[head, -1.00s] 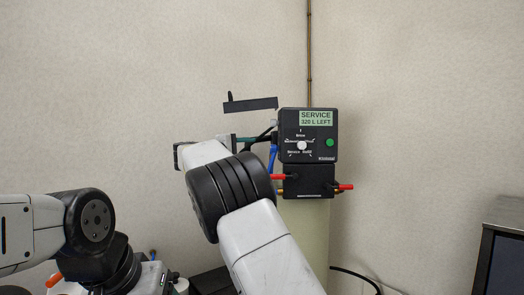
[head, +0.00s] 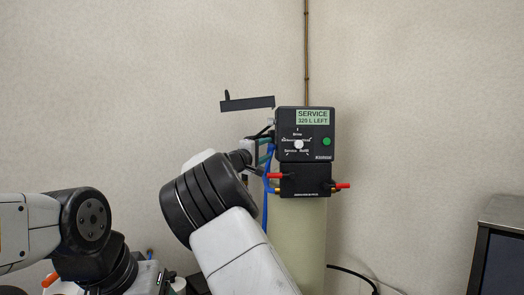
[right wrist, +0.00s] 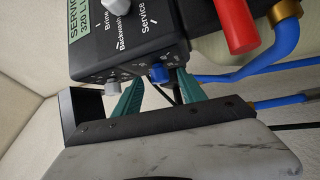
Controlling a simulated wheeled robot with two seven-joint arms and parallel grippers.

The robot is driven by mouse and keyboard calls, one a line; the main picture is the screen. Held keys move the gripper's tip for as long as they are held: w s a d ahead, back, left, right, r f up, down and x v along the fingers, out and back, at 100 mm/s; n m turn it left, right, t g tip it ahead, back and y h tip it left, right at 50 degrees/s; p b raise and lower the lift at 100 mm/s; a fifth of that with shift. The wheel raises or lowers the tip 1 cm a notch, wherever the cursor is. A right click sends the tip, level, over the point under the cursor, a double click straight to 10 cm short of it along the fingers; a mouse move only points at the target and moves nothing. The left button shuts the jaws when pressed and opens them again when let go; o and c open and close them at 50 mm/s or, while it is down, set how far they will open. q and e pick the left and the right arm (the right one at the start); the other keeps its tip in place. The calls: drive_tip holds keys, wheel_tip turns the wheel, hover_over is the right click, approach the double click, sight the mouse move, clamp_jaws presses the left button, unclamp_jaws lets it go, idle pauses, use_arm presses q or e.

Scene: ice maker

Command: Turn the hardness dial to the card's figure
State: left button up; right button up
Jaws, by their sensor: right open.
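The black control head (head: 284,150) of the water unit shows "SERVICE 320 L LEFT" on its green display (head: 312,117). A white selector knob (head: 298,145) sits on its front. In the right wrist view, a blue knob (right wrist: 158,74) and a grey knob (right wrist: 112,88) stick out from the head's side; I cannot tell which is the hardness dial. My right gripper (right wrist: 160,80) is open, with its teal fingertips on either side of the blue knob; contact is unclear. It also shows beside the head in the head view (head: 264,150). No readable card figure shows.
A dark cabinet (head: 502,245) stands at the right edge. The wall to the right is clear.

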drive_tip(key=shift+w+d, duration=0.25)
drive_tip(key=shift+w, duration=0.05)
clamp_jaws()
drive_tip(key=shift+w+r+n+g+y, duration=0.1)
drive_tip(key=shift+r+n+g+y, duration=0.2)
drive_tip(key=shift+n+g+y, duration=0.7)
drive_tip(key=shift+r+n+g+y, duration=0.3)
drive_tip(key=shift+n+g+y, duration=0.4)
drive_tip(key=shift+g, duration=0.8)
